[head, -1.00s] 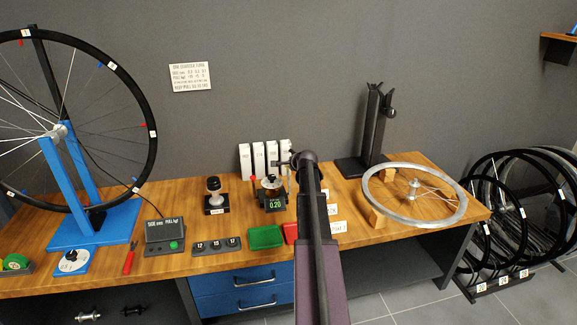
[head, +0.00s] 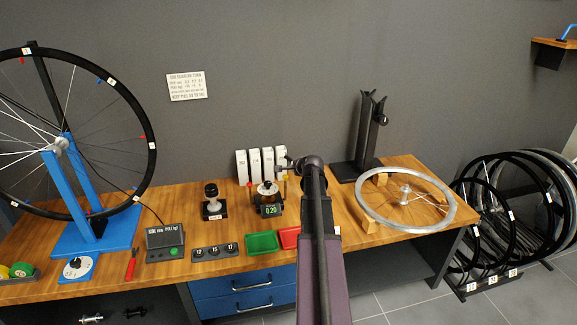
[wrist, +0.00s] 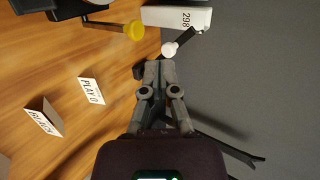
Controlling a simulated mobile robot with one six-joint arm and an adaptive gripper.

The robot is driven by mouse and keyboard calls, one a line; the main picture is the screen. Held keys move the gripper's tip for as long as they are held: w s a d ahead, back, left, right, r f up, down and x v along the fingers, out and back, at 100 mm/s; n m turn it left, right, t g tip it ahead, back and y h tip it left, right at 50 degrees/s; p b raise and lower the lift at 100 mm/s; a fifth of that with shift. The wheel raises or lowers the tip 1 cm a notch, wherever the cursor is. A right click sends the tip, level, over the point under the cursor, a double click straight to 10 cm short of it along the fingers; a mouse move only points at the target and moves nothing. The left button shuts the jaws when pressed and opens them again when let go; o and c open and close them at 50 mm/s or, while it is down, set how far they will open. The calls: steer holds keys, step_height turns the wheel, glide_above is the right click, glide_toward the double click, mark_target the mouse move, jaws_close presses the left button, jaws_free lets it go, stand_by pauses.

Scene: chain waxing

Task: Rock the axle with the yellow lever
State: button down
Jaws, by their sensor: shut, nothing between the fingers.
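The yellow lever shows in the wrist view as a round yellow knob (wrist: 135,30) on a thin brownish rod. It lies ahead and to the left of my gripper (wrist: 160,72), apart from the fingertips. My gripper is shut and empty. A white ball (wrist: 169,49) on a black arm is just beyond the fingertips; I cannot tell if they touch. In the head view, the axle fixture (head: 268,190) stands on the bench with a green 0.20 readout (head: 270,210). My arm hides part of the area to its right.
White boxes (head: 254,163) stand behind the fixture. Cards reading PLAY 0 (wrist: 91,90) and BLACK (wrist: 43,117) are on the bench. Green (head: 262,242) and red (head: 290,237) trays sit in front. A wheel rim (head: 443,218) rests at right, a black stand (head: 355,170) behind it.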

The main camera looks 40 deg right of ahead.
steer(key=shift+p+v, duration=0.95)
steer(key=shift+v, duration=1.15)
steer(key=shift+w+r, duration=0.1)
steer(key=w+a+f+n+g+y, duration=0.25)
steer(key=a+n, duration=0.35)
steer(key=a, duration=0.9)
steer(key=w+a+f+n+g+y, duration=0.1)
steer(key=a+f+n+g+y, duration=0.3)
steer(key=a, duration=1.1)
steer(key=s+a+f+n+g+h, duration=0.1)
steer(key=s+a+n, duration=0.3)
steer(key=a, duration=0.4)
steer(key=s+a+n+g+h, duration=0.1)
steer(key=s+a+n, duration=0.4)
steer(key=a, duration=0.3)
steer(key=s+a+f+n+g, duration=0.15)
steer(key=s+a+n, duration=0.25)
steer(key=a, duration=0.4)
step_height(320, 180, up, 21)
steer(key=p, duration=2)
